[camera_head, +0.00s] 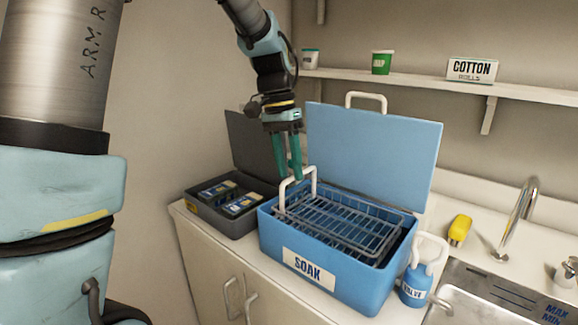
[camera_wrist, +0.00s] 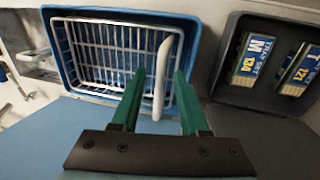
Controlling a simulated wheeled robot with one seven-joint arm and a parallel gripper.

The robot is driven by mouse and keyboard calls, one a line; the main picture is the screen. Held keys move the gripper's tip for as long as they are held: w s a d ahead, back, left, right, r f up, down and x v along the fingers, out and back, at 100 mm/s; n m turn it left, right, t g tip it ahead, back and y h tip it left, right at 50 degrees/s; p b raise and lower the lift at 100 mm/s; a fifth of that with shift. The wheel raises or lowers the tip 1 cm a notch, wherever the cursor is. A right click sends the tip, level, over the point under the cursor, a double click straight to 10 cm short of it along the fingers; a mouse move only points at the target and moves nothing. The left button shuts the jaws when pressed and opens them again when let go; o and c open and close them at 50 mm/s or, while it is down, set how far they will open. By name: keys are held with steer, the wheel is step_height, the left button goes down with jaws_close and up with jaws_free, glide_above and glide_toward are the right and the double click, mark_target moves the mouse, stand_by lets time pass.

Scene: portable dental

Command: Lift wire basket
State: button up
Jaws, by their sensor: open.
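The grey wire basket (camera_head: 343,224) sits inside the blue box labelled SOAK (camera_head: 336,281), whose blue lid (camera_head: 372,150) stands open behind it. The basket's white handle (camera_head: 297,187) rises at its left end. My gripper (camera_head: 289,178) is open above that end, pointing down, with its green fingertips close to the handle. In the wrist view the basket (camera_wrist: 108,52) fills the blue box, and the white handle (camera_wrist: 161,75) lies between my two green fingers (camera_wrist: 159,90). I cannot tell whether either finger touches it.
A dark grey open box (camera_head: 236,222) with labelled packs stands to the left. A blue valve bottle (camera_head: 415,285), a yellow object (camera_head: 460,229), a tap (camera_head: 521,212) and a sink are to the right. A shelf (camera_head: 420,83) with cups and a cotton rolls box runs above.

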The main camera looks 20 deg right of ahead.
step_height(320, 180, up, 11)
steer(key=w+a+b, duration=0.1)
steer(key=w, duration=0.1)
steer(key=shift+f+b, duration=0.15)
steer(key=shift+b, duration=0.25)
steer(key=w+a+f+n+t, duration=0.2)
steer(key=a+f+n, duration=0.3)
steer(key=a+f, duration=0.6)
steer(key=s+a+f+n, duration=0.3)
steer(key=a+f, duration=0.2)
steer(key=a, duration=0.3)
steer(key=s+a+f+n+t, duration=0.1)
steer(key=s+a+f+n, duration=0.2)
steer(key=a, duration=0.5)
step_height(320, 180, down, 2)
steer(key=shift+s+a+t+y, duration=0.2)
steer(key=shift+s+t+y, duration=0.15)
steer(key=shift+s, duration=0.45)
